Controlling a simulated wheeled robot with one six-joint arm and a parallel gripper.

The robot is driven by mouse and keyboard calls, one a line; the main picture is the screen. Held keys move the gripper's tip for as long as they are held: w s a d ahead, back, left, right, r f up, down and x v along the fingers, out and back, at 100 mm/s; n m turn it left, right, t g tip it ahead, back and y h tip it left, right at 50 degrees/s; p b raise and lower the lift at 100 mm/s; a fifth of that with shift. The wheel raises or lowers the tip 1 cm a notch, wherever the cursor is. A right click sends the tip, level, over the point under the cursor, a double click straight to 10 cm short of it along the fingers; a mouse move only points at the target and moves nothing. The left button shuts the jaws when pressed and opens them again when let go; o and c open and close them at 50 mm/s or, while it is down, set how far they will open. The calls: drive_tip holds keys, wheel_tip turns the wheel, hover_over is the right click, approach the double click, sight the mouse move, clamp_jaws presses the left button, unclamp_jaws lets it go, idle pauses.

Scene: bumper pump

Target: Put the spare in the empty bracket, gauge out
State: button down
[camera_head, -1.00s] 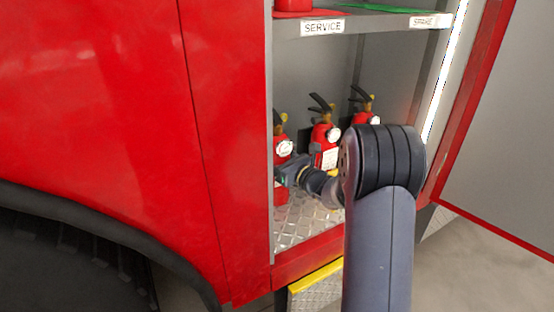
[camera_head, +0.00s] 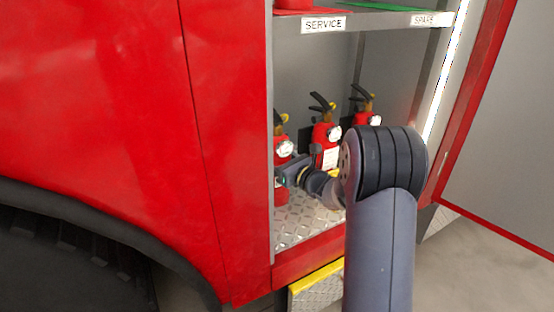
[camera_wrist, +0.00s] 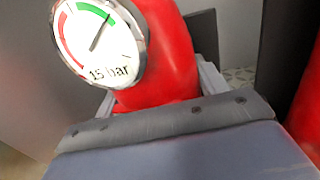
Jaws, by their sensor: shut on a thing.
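My gripper (camera_head: 281,177) is shut on the leftmost red fire extinguisher (camera_head: 282,150) in the lower compartment. The extinguisher looks upright, and the compartment's left edge partly hides it. Its white gauge (camera_head: 284,149) faces outward. In the wrist view the held extinguisher (camera_wrist: 165,60) fills the upper middle, and its gauge (camera_wrist: 98,42) faces the camera, reading in the green with "15 bar" visible. Two more extinguishers stand to the right, a middle one (camera_head: 325,138) and a right one (camera_head: 363,118), gauges also outward. I cannot tell whether the held one sits in a bracket; its base is partly hidden.
A shelf (camera_head: 385,20) with SERVICE and SPARE labels runs above, with a red object (camera_head: 295,4) on it. The open door (camera_head: 505,130) is at the right. The compartment floor (camera_head: 300,222) is bare tread plate in front. A red body panel borders the left.

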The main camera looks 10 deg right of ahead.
drive_tip(key=shift+c, duration=2.4)
unclamp_jaws()
drive_tip(key=shift+r, duration=0.25)
drive_tip(key=o, duration=0.3)
drive_tip(key=shift+f, duration=0.15)
drive_tip(key=shift+s+f, duration=0.1)
drive_tip(key=shift+f, duration=0.2)
drive_tip(key=p+v, duration=0.1)
drive_tip(key=v, duration=0.9)
drive_tip(key=shift+s+d+r+p, duration=0.2)
drive_tip(key=shift+s+p, duration=0.05)
drive_tip(key=shift+p, duration=0.1)
drive_tip(key=b+x, duration=0.1)
drive_tip(key=x, duration=0.9)
drive_tip(key=shift+w+a+b, duration=0.2)
drive_tip(key=shift+w+b, duration=0.05)
drive_tip(key=shift+b, duration=0.15)
drive_tip(key=shift+w+r+p, duration=0.1)
drive_tip(key=shift+r+p, duration=0.15)
drive_tip(key=shift+p, duration=0.05)
